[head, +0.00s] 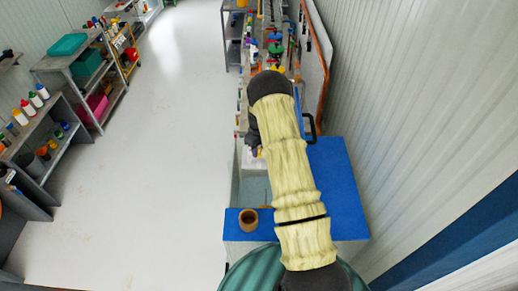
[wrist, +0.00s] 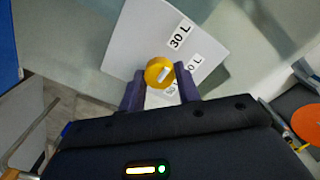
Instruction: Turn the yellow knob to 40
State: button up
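The yellow knob (wrist: 155,68) is round with a pale bar across its face. It sits in the middle of the wrist view, before a light grey panel (wrist: 130,45). A label reading "30 L" (wrist: 180,35) is above right of it; a second label ending in "0 L" (wrist: 194,62) is partly hidden. My gripper (wrist: 160,78) has its two dark purple fingers apart, one on each side of the knob. I cannot tell whether they touch it. In the head view my arm hides the knob and my gripper.
A blue-topped bench (head: 340,190) carries a brown ring-shaped item (head: 248,219). A corrugated wall (head: 410,90) stands close on the right. Shelves with bottles (head: 40,130) line the left. The pale floor (head: 150,170) between is clear.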

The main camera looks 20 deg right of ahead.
jog(key=c, duration=0.4)
jog(key=shift+c, duration=0.2)
jog(key=shift+f+m+b, duration=0.1)
jog(key=shift+m+b, duration=0.3)
jog(key=shift+b, duration=0.25)
jog(key=m+b, duration=0.2)
jog(key=b, duration=0.1)
jog(key=shift+f+m, duration=0.15)
jog(key=shift+m, duration=0.15)
jog(key=m+b, duration=0.3)
jog(key=m, duration=0.1)
jog(key=shift+b, duration=0.3)
jog(key=shift+r+m+b, duration=0.2)
jog(key=shift+m+b, duration=0.6)
jog(key=shift+m, duration=1.4)
jog(key=o, duration=1)
